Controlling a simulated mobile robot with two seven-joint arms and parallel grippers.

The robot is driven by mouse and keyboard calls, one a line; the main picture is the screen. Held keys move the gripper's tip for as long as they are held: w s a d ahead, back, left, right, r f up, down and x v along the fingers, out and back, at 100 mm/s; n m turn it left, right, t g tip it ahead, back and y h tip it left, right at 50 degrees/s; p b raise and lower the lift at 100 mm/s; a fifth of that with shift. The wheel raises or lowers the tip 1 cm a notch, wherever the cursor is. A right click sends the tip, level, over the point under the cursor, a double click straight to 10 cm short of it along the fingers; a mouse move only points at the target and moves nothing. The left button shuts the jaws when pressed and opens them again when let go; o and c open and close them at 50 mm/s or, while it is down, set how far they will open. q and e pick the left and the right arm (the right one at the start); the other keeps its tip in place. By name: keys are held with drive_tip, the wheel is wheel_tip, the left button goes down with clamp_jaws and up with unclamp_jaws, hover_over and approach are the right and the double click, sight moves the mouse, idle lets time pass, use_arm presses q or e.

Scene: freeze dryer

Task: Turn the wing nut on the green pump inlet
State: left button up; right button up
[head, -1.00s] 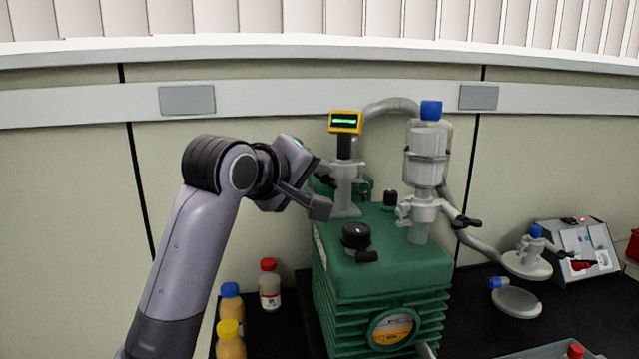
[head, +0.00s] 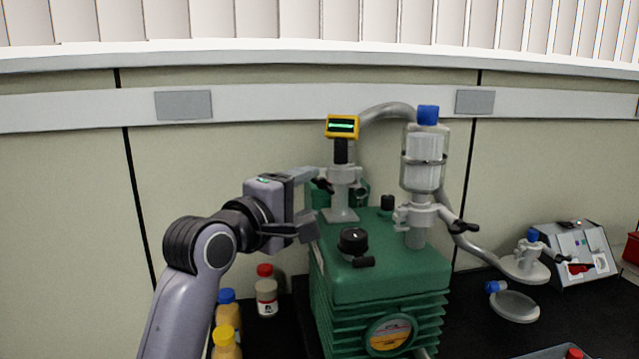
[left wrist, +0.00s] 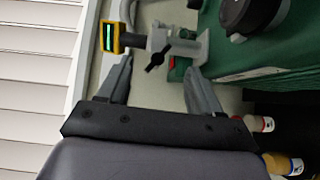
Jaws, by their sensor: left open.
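The green pump (head: 385,278) stands on the dark bench. At its back left a grey inlet fitting (head: 343,190) rises, with a yellow-framed gauge (head: 342,127) on top. A black wing nut (head: 322,186) sticks out from the fitting's left side. My left gripper (head: 310,202) is open and empty just left of the fitting, its fingers pointing toward it. In the left wrist view the wing nut (left wrist: 156,58) lies in the gap between the two fingertips (left wrist: 160,67), which look apart from it. My right gripper is not in view.
A glass trap (head: 424,160) with a blue cap stands on the pump's right, its clamp carrying another black wing nut (head: 463,227). A black knob (head: 353,240) sits on the pump top. Bottles (head: 266,290) stand below my left arm. The wall is behind.

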sight(319, 186)
use_arm(q)
drive_tip(key=shift+s+a+f+n+t, duration=0.1)
drive_tip(key=shift+a+f+n+t, duration=0.15)
drive_tip(key=shift+n, duration=0.3)
drive_tip(key=shift+a+n+t, duration=0.1)
drive_tip(key=shift+n+t, duration=0.25)
drive_tip(key=shift+n, duration=0.2)
drive_tip(key=shift+p+x, duration=0.75)
drive_tip(key=shift+x, duration=2.7)
drive_tip(key=shift+r, duration=0.1)
